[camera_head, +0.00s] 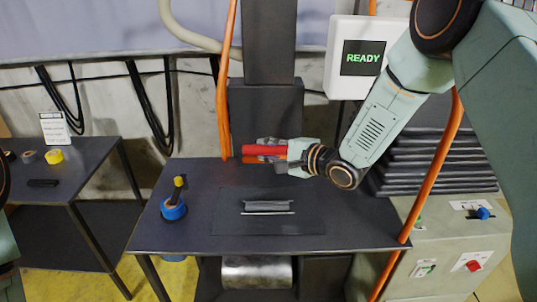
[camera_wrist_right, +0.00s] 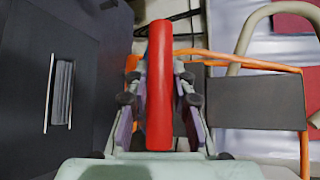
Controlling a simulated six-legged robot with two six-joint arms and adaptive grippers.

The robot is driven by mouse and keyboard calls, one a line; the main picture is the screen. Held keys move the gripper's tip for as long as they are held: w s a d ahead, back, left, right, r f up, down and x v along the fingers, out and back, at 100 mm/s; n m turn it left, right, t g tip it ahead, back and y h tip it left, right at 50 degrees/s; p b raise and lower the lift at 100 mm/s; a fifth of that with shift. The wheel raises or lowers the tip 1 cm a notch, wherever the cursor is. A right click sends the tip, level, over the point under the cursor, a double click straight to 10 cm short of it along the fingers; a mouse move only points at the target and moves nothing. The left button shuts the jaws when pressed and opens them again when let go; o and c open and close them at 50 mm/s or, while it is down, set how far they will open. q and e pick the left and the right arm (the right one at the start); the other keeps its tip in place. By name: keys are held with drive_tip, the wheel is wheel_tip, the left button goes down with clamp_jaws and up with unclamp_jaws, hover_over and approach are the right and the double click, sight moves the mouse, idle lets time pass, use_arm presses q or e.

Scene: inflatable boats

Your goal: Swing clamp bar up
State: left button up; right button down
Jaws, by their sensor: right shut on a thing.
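A red bar (camera_head: 264,150), which looks like the clamp bar, lies roughly level above the back of the dark worktable, in front of the dark column. My right gripper (camera_head: 270,151) reaches in from the right and is shut on the red bar. In the right wrist view the red bar (camera_wrist_right: 159,85) runs lengthwise between the two fingers, and its far end sticks out beyond them. The fingers hide part of the bar in the head view, and I cannot tell where it is hinged. My left gripper is out of view.
The worktable (camera_head: 165,235) bears a plate with metal strips (camera_head: 268,207) and a blue-based tool (camera_head: 174,205). A screen (camera_head: 363,58) reads READY. Orange hoses hang on both sides. A grey cabinet (camera_head: 440,245) stands at right, a side table (camera_head: 85,165) at left.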

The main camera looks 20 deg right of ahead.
drive_tip(key=shift+w+d+r+p, duration=0.15)
drive_tip(key=shift+w+r+p, duration=0.25)
drive_tip(key=shift+r, duration=0.2)
drive_tip(key=shift+w+d+r+p, duration=0.1)
drive_tip(key=shift+w+r+p, duration=0.15)
drive_tip(key=shift+w+r, duration=0.4)
drive_tip(key=shift+r, duration=0.2)
drive_tip(key=c, duration=1.2)
unclamp_jaws()
drive_tip(key=shift+o, duration=0.4)
drive_tip(key=shift+f, duration=0.2)
drive_tip(key=v, duration=1.2)
